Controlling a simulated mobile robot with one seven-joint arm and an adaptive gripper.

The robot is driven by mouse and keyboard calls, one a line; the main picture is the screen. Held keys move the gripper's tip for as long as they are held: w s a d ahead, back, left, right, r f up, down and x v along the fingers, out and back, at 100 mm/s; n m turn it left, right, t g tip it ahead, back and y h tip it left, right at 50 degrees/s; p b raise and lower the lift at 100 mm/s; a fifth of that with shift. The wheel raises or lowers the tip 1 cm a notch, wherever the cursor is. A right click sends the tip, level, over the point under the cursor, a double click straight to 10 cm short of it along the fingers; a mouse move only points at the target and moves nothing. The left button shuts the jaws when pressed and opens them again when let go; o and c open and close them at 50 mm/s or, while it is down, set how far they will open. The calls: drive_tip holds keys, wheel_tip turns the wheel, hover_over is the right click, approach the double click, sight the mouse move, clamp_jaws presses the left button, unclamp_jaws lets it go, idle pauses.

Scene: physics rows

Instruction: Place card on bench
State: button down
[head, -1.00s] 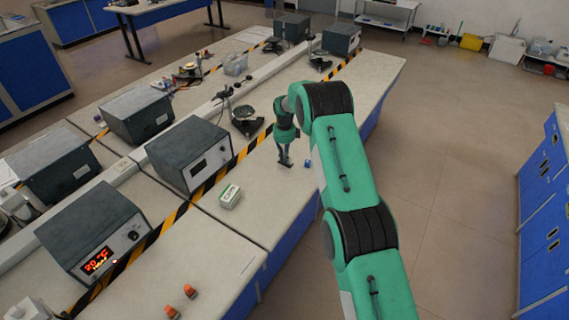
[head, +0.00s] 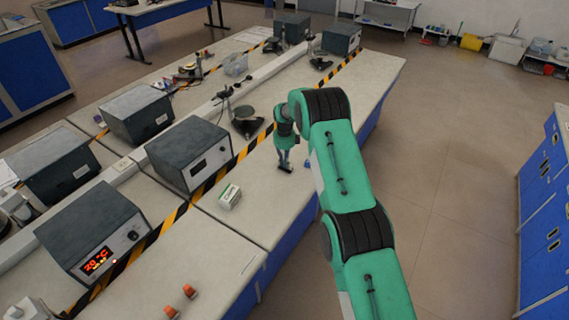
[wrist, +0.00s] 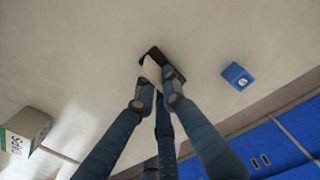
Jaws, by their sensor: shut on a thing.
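My gripper (head: 286,164) is low over the near bench top (head: 255,212), pointing down. In the wrist view its fingertips (wrist: 157,80) are shut on a thin pale card (wrist: 152,69), held on edge between them. A dark patch shows right at the card's far end; I cannot tell whether it is a shadow or a part of something. The fingers hide some of the card. In the head view the card is too small to make out, and whether its lower edge touches the bench is unclear.
A small blue box (wrist: 238,76) lies on the bench to the right of my gripper, near the bench edge. A white and green box (head: 229,196) stands to the left. Grey instruments (head: 188,155) line the bench behind striped tape.

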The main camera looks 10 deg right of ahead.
drive_tip(key=shift+f, duration=0.15)
drive_tip(key=c, duration=1.8)
unclamp_jaws()
drive_tip(key=shift+c, duration=0.2)
wheel_tip(320, 180, up, 12)
drive_tip(key=shift+p, duration=0.4)
drive_tip(key=shift+r, duration=0.2)
